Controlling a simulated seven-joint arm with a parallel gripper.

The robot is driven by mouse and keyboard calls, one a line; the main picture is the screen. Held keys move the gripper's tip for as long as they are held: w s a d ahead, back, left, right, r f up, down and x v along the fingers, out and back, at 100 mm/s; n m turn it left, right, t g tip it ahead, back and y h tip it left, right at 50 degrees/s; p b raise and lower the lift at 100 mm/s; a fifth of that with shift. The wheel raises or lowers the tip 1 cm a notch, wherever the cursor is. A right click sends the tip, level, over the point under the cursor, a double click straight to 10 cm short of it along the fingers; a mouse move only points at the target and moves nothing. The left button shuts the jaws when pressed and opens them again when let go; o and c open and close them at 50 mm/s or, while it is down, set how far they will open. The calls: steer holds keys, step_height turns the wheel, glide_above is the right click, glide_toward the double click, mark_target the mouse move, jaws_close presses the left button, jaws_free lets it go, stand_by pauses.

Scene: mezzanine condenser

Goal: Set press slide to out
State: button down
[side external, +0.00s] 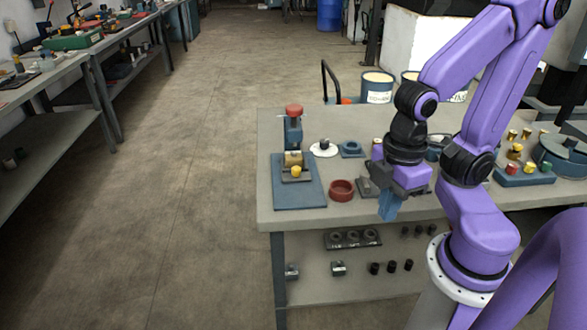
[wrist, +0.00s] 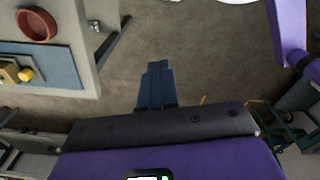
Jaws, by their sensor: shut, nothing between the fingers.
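The press stands at the left end of the table in the side view, with a blue base plate (side external: 312,190), an upright post with a red knob (side external: 294,110) and a brass-coloured block (side external: 293,158). A yellow knob (side external: 296,171) sits at the front of the block, apparently the slide's handle. The wrist view shows part of the base plate (wrist: 62,66) and the yellow knob (wrist: 25,74) at its left edge. My gripper (side external: 387,214) is shut and empty, pointing down at the table's front edge, well right of the press. Its blue fingers (wrist: 157,68) are together over the floor.
A red ring-shaped bowl (side external: 342,190) lies between the press and my gripper; it also shows in the wrist view (wrist: 37,24). A white disc with a dark knob (side external: 324,148) and a blue ring (side external: 351,149) lie behind. Floor left of the table is clear.

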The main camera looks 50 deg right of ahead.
steer(key=c, duration=1.2)
jaws_free()
steer(key=shift+w, duration=0.15)
steer(key=shift+o, duration=0.2)
steer(key=w+a+r+n, duration=0.1)
steer(key=w, duration=0.5)
steer(key=shift+a+n+h, duration=0.25)
steer(key=shift+n+h, duration=0.05)
steer(key=shift+h, duration=0.1)
step_height(320, 180, up, 2)
steer(key=n+h, duration=0.4)
steer(key=n, duration=0.2)
glide_above(296, 168)
steer(key=s+a, duration=0.1)
steer(key=a, duration=0.6)
steer(key=shift+t, duration=0.3)
steer(key=x, duration=1.7)
steer(key=shift+s+f, duration=0.15)
steer(key=shift+s, duration=0.05)
